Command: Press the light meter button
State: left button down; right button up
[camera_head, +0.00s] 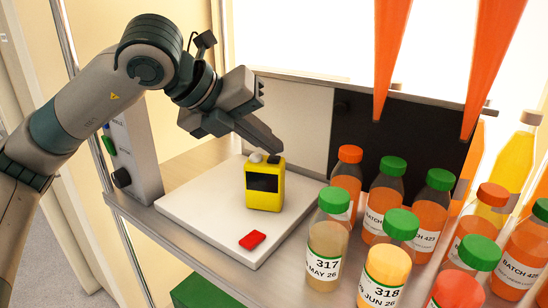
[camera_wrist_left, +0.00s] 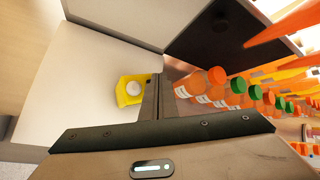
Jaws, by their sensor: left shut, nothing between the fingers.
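The light meter is a small yellow box (camera_head: 264,203) with a dark screen, standing upright on a white board (camera_head: 190,207). A white dome (camera_head: 256,157) sits on its top, with a small dark part beside it. Its button cannot be made out clearly. In the left wrist view the yellow meter (camera_wrist_left: 124,98) shows from above with its white dome (camera_wrist_left: 133,88). My left gripper (camera_head: 272,147) is shut and empty, its tips just over the top of the meter. I cannot tell whether they touch it. The fingers (camera_wrist_left: 156,95) partly hide the meter's right side. My right gripper is not in view.
A flat red piece (camera_head: 252,240) lies on the board's front. Several juice bottles (camera_head: 387,269) with green or orange caps stand close on the right. A grey box with knobs (camera_head: 134,160) stands left. Orange pointed shapes (camera_head: 389,50) hang above. A dark panel (camera_head: 400,135) stands behind.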

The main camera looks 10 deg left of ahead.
aim_at(268, 160)
pick_arm(q)
jog(key=shift+f+b, duration=0.25)
jog(key=shift+b, duration=0.1)
dwell(0.3)
jog(key=shift+r, duration=0.8)
notch_tip(268, 160, up, 6)
jog(key=p, duration=0.2)
jog(key=shift+p, duration=0.35)
dwell(0.4)
dwell(1.4)
